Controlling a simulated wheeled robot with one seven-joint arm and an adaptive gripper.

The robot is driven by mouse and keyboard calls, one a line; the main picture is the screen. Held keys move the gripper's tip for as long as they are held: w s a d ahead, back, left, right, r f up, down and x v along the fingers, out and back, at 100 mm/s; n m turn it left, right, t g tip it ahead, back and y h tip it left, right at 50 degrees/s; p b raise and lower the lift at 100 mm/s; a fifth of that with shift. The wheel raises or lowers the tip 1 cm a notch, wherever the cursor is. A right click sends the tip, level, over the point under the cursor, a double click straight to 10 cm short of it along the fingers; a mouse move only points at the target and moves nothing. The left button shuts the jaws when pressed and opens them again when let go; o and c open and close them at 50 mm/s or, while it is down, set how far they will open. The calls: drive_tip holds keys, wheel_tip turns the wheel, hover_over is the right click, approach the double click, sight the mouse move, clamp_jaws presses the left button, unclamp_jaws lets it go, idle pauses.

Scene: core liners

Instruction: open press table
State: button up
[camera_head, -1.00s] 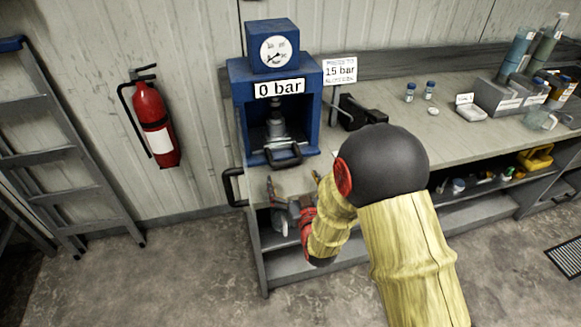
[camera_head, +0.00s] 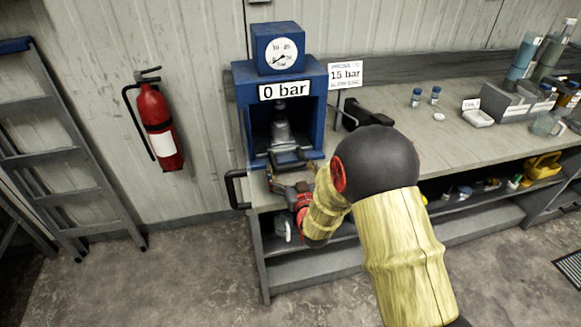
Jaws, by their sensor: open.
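The blue press (camera_head: 241,110) stands on the left end of the workbench, with a gauge on top and a "0 bar" label. Inside its open front is a grey metal piece (camera_head: 281,130). A dark handle (camera_head: 287,158) shows at the front edge of the press table, low in the opening. My gripper (camera_head: 289,174) is open just in front of and below this handle, its fingers pointing toward the press. I cannot tell whether they touch the handle. My forearm hides part of the bench right of the gripper.
A sign reading "15 bar" (camera_head: 345,74) stands right of the press. A black device (camera_head: 368,110) sits behind my arm. Small bottles (camera_head: 416,97) and a grey rack (camera_head: 503,104) are farther right. A dark side handle (camera_head: 234,188) juts from the bench's left end.

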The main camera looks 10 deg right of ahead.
drive_tip(key=shift+c, duration=0.9)
drive_tip(key=c, duration=1.3)
drive_tip(key=s+b, duration=0.2)
drive_tip(key=s, duration=1.6)
drive_tip(key=o, duration=1.5)
drive_tip(key=shift+c, duration=0.2)
drive_tip(key=s, duration=0.7)
drive_tip(key=shift+s, duration=0.3)
